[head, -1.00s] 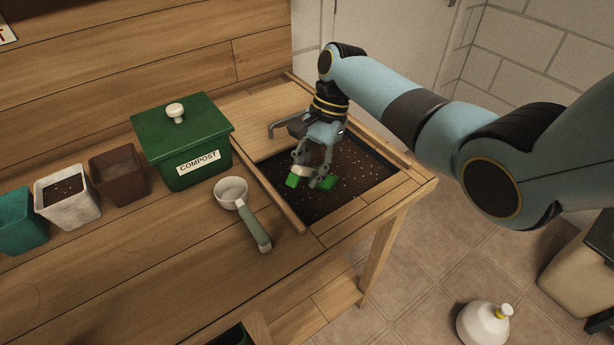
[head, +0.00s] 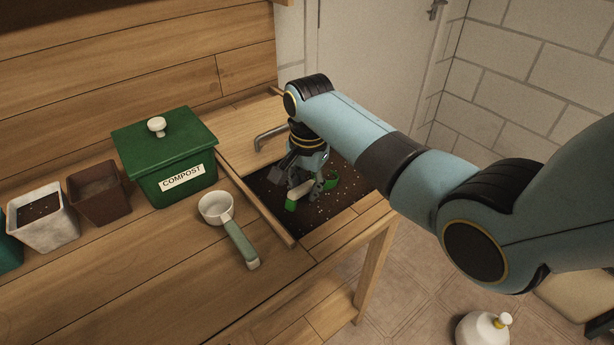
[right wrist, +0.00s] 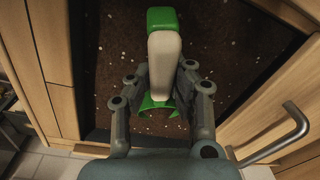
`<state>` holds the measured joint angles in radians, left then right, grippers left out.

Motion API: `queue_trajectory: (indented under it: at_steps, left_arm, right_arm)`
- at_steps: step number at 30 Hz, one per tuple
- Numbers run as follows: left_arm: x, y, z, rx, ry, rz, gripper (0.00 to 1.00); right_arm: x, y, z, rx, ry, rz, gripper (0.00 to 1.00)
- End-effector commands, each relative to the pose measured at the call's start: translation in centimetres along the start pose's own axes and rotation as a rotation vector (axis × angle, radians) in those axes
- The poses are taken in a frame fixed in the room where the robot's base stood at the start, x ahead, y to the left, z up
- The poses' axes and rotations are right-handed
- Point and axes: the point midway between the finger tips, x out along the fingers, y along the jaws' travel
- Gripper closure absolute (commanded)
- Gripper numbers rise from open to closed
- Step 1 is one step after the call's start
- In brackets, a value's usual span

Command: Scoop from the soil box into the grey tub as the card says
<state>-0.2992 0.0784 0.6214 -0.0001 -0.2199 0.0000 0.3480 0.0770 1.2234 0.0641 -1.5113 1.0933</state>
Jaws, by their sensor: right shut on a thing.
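The soil box (head: 345,200) is a dark, white-flecked bed of soil sunk into the right end of the wooden bench. My right gripper (head: 305,188) is over it, shut on a scoop with a cream handle and green ends (head: 302,191). In the right wrist view, the cream handle (right wrist: 164,68) runs between the fingers, with green at both ends. I cannot tell whether the scoop touches the soil or holds any. A pale grey pot (head: 44,232) with soil inside stands at left; I cannot tell whether it is the grey tub. No card shows now. My left gripper is out of view.
A white cup with a green handle (head: 230,228) lies on the bench left of the soil box. A lidded green compost bin (head: 165,160) and a brown pot (head: 98,198) stand behind. A metal hook-shaped handle (head: 268,136) borders the soil. The bench front is clear.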

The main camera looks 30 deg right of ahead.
Motion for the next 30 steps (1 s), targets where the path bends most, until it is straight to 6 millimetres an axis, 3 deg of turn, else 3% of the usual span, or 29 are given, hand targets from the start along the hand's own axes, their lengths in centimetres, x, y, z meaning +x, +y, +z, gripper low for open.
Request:
queue_trajectory:
  at_steps: [18,30]
  left_arm:
    - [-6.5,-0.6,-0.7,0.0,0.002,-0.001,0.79]
    - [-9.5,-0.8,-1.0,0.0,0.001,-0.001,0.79]
  right_arm:
    - [-5.4,-0.4,2.1,-0.013,0.246,0.012,1.0]
    - [-8.4,-0.6,3.2,-0.016,0.342,0.019,1.0]
